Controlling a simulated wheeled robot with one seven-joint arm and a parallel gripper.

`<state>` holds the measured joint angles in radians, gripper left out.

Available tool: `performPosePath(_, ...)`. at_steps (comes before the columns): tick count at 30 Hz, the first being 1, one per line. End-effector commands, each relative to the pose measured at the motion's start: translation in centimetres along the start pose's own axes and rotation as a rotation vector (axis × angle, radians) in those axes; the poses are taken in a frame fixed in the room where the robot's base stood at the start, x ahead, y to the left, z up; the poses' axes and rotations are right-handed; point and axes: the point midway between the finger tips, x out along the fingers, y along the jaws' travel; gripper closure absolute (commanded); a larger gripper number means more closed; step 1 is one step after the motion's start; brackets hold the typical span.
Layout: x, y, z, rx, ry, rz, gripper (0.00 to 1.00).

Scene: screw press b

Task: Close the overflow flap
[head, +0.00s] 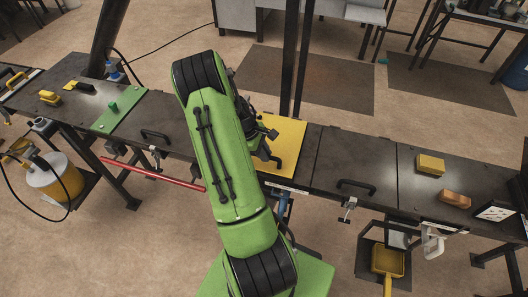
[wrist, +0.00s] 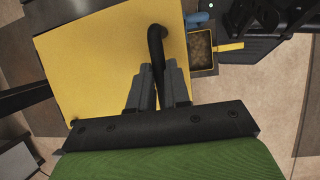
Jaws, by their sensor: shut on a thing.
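The yellow flap (head: 290,138) is a flat panel in the middle of the dark bench line. It fills much of the wrist view (wrist: 85,65). Its black bar handle (wrist: 155,40) runs up from between my fingers and bends at the top; part of it also shows in the head view (head: 273,160). My gripper (wrist: 160,72) is shut on the handle, close over the yellow face. In the head view my green arm hides the flap's left part. I cannot tell whether the flap lies fully flush.
The dark bench continues right with a black handle (head: 356,185), a yellow block (head: 430,164) and an orange block (head: 455,199). A green plate (head: 120,111) lies left. A red bar (head: 153,173) sticks out in front. Dark uprights (head: 290,60) stand behind the flap.

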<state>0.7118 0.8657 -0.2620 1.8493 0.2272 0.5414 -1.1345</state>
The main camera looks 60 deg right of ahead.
Motion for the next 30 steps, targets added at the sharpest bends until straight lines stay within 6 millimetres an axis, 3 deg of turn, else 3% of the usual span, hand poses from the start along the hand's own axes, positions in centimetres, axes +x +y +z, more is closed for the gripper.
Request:
performPosePath(7, 0.1, 0.0, -0.1, 0.000, 0.001, 0.001, 1.00)
performPosePath(15, 2.7, -1.2, -1.2, -0.002, 0.000, -0.002, 1.00)
performPosePath(22, 2.6, -1.4, -1.2, -0.006, 0.001, -0.010, 1.00)
performPosePath(23, 2.6, -1.4, -1.2, -0.007, 0.001, -0.011, 0.82)
performPosePath(24, 2.7, -1.5, -1.2, -0.007, 0.000, -0.011, 0.76)
performPosePath(27, 2.6, -1.4, -1.1, -0.006, 0.000, -0.009, 0.60)
performPosePath(30, 2.5, -1.3, -1.1, -0.004, 0.000, -0.006, 0.58)
